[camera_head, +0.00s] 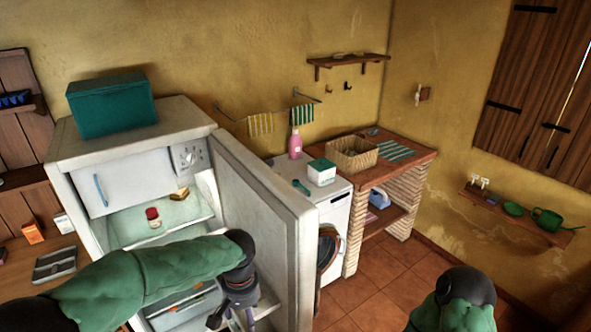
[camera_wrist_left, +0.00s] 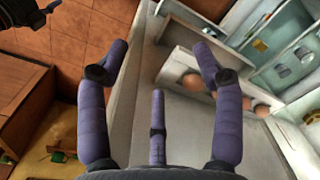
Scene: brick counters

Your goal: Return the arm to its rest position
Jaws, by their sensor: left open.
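My left arm reaches in from the left in the head view, across the front of an open fridge (camera_head: 85,215). Its gripper (camera_head: 232,316) points down beside the inner side of the open fridge door (camera_head: 270,205), partly cut off by the frame's bottom edge. In the left wrist view the purple fingers of this gripper (camera_wrist_left: 162,62) are spread apart with nothing between them. The door's edge and inner face lie behind them. Part of my right arm shows at the lower right of the head view; its gripper is not in view.
A red-lidded jar (camera_head: 153,217) stands inside the fridge, and a teal box (camera_head: 112,103) on top. Round egg-like things (camera_wrist_left: 190,83) sit in a door shelf. A washing machine (camera_head: 333,212) and brick counter (camera_head: 362,225) stand right of the door. Tiled floor (camera_head: 372,285) is open there.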

